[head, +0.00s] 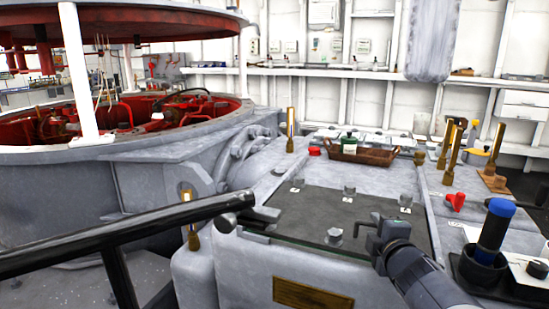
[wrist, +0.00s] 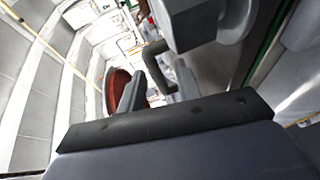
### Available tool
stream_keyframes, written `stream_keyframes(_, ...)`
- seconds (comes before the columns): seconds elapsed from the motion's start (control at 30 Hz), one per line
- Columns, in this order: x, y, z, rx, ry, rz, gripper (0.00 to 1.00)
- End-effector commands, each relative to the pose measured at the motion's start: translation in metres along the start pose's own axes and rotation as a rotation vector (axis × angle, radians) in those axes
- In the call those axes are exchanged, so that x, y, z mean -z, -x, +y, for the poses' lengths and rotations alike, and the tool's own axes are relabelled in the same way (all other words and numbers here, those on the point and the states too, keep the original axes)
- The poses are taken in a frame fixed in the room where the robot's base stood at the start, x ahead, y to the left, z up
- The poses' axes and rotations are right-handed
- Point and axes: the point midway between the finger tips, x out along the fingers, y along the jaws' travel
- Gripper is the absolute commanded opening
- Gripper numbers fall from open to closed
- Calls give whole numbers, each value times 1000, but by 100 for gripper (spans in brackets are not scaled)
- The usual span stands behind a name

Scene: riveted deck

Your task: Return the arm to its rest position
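My gripper (head: 376,228) is over the near right part of the dark hatch panel (head: 290,210) in the head view, with my arm reaching in from the lower right. In the wrist view, its two grey fingers (wrist: 158,92) stand apart. A dark bent handle (wrist: 154,66) on a grey block (wrist: 190,22) shows beyond and between the fingertips, with gaps on both sides. I see nothing held. How near the handle is to the fingers is hard to tell.
A black rail (head: 120,232) crosses the lower left. A wicker tray (head: 362,155) stands behind the panel. A blue-topped cylinder (head: 494,228) in a dark holder, a red knob (head: 455,201) and upright brass posts (head: 455,145) stand on the right. Air above the panel looks free.

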Motion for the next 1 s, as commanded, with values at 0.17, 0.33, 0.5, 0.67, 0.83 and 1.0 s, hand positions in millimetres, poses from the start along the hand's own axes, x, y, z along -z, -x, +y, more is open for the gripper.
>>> stream_keyframes(0.17,-2,-2,1,0,0,-1,32)
stream_keyframes(0.33,-2,-2,1,0,0,-1,32)
stream_keyframes(0.5,0,1,1,-1,0,-1,32)
stream_keyframes(0.67,1,18,4,-2,-1,-3,32)
stream_keyframes(0.83,1,49,5,-1,0,-4,32)
stream_keyframes(1.0,1,80,5,-1,0,-4,32)
